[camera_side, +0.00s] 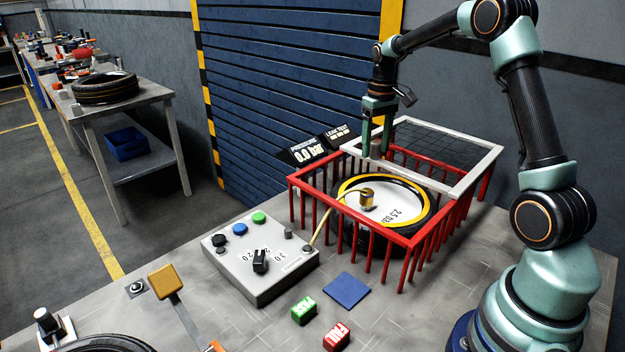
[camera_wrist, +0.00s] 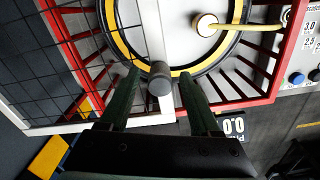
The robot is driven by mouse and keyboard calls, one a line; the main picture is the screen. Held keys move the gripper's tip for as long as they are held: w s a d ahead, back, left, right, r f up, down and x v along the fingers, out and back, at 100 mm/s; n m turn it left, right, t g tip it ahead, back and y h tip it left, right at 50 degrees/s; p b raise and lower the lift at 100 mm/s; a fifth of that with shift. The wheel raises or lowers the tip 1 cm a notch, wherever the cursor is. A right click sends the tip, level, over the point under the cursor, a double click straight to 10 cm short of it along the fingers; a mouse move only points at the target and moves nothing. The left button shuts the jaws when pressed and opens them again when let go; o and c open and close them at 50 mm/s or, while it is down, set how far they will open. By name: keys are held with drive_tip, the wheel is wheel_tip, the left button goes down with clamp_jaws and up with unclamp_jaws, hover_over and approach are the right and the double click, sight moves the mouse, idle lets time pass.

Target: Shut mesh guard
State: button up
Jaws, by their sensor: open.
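The mesh guard (camera_side: 420,181) is a white-framed wire panel on top of the red cage (camera_side: 385,232). It covers the cage's back right part; the front left part is open above the tyre (camera_side: 345,192). In the wrist view the guard's mesh (camera_wrist: 95,45) lies at left, with its white edge bar running down the middle. A dark round knob (camera_wrist: 160,78) stands at that bar. My gripper (camera_side: 376,152) is open above the guard's back left corner. In the wrist view its fingers (camera_wrist: 160,75) are on either side of the knob; contact cannot be told.
A yellow hose ends in a brass chuck (camera_side: 367,198) over the tyre's hub. A grey control box (camera_side: 262,262) stands left of the cage. A pressure display (camera_side: 305,152) sits behind it. A blue pad (camera_side: 346,291), green block (camera_side: 304,310) and red block (camera_side: 337,336) lie in front.

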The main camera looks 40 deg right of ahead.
drive_tip(key=shift+c, duration=0.3)
clamp_jaws()
idle(1.1)
